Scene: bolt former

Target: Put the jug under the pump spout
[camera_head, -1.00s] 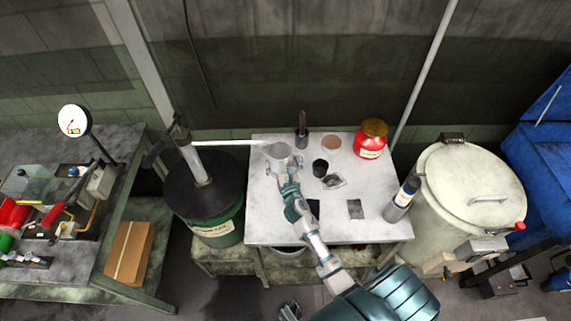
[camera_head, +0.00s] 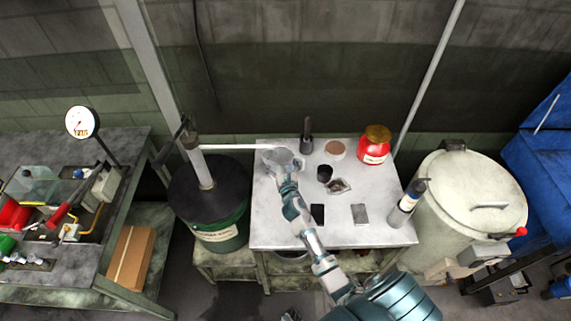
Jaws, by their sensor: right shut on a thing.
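The jug (camera_head: 277,157) is a pale grey, wide-mouthed vessel at the far left part of the white-topped table. The pump spout (camera_head: 235,146) is a long thin white pipe. It runs right from the pump head (camera_head: 187,138) on the green drum, and its tip appears at the jug's back rim. I cannot tell the height gap between them. My right gripper (camera_head: 286,174) is shut on the jug from its near side, and the fingers partly merge with it in the picture. I do not make out my left gripper.
On the table (camera_head: 275,232) stand a red jar (camera_head: 374,145), a black cup (camera_head: 324,173), a small metal dish (camera_head: 338,186), a dark-handled tool (camera_head: 307,137) and a spray bottle (camera_head: 408,200). The green drum (camera_head: 222,233) is close left. A large pale tank (camera_head: 468,215) stands right.

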